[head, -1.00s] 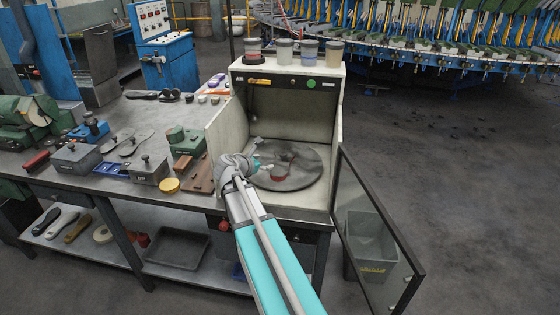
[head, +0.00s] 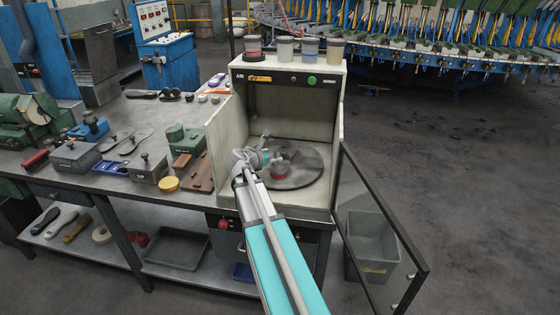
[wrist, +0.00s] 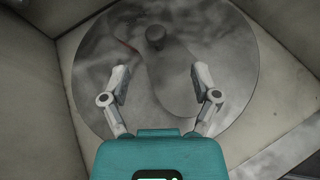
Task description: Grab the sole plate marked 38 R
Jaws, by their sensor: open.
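In the wrist view a grey sole-shaped plate (wrist: 178,88) with a dark round knob (wrist: 155,38) lies on a round turntable (wrist: 235,65). No marking is readable on the plate. My gripper (wrist: 161,82) is open and empty, its two fingers apart on either side of the plate's near part. The knob is beyond the fingertips. In the head view my gripper (head: 265,159) is inside the open cabinet, over the left part of the turntable (head: 306,180). A red spot shows beside it there, but my gripper partly hides the plate.
The cabinet's side walls (head: 222,150) stand close around my arm. Its glass door (head: 375,225) is swung open at the right, by a grey bin (head: 372,245). Several pots (head: 285,50) stand on its top. Tools and knobbed blocks (head: 148,168) fill the bench to the left.

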